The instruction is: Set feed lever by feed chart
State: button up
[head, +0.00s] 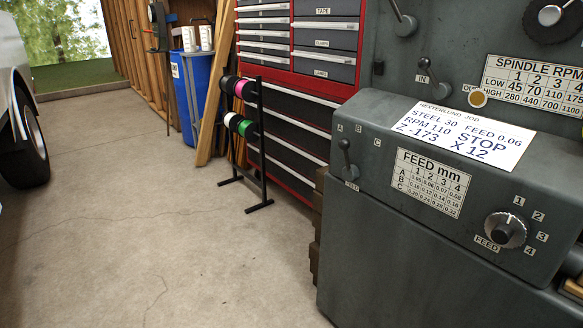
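The feed lever (346,157) is a dark handle with a round end on the grey lathe's front panel, below the letters A, B and C. Its end points up, nearest A. The feed chart (431,182) is a white plate right of it; its row A seems to read 0.05, 0.06, 0.07, 0.08. The feed dial (505,230) is a round knurled knob with marks 1 to 4 around its right side; its pointer is unclear. A white job card (463,134) above reads STEEL 30, FEED 0.06, RPM 110, STOP Z -173 X 12. My gripper is not in view.
The lathe's grey base (400,265) fills the lower right. A spindle RPM chart (535,84) and another lever (432,78) are above. A red tool cabinet (300,100) and spool rack (245,140) stand behind. A car wheel (28,145) is at left. The concrete floor (150,235) between is clear.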

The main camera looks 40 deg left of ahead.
aim_at(350, 173)
jog(key=u, duration=1.3)
